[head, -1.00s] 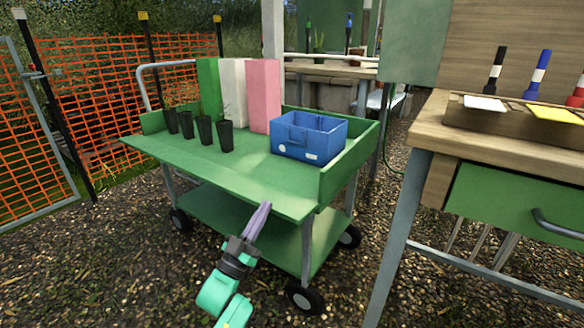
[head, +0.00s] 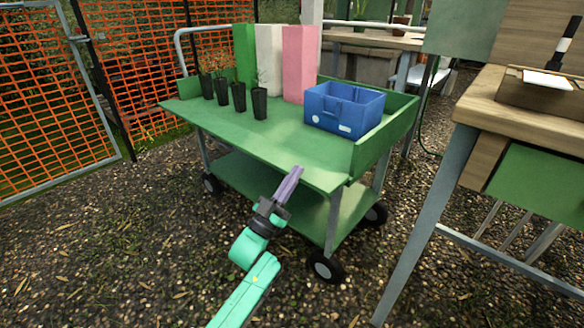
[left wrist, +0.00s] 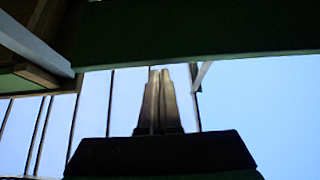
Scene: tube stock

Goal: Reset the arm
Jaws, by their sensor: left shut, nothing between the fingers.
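My left gripper (head: 294,172) is in front of the near edge of the green cart (head: 215,136) in the head view. Its fingers are shut together with nothing between them. Whether the fingertips touch the cart cannot be told. My right gripper is not in view.
The cart carries several black pots with seedlings (head: 239,97), green, white and pink blocks (head: 299,65), and a blue crate (head: 344,107). A wooden bench (head: 530,125) stands at right. Orange fencing (head: 50,115) is at left. Gravel in front is clear.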

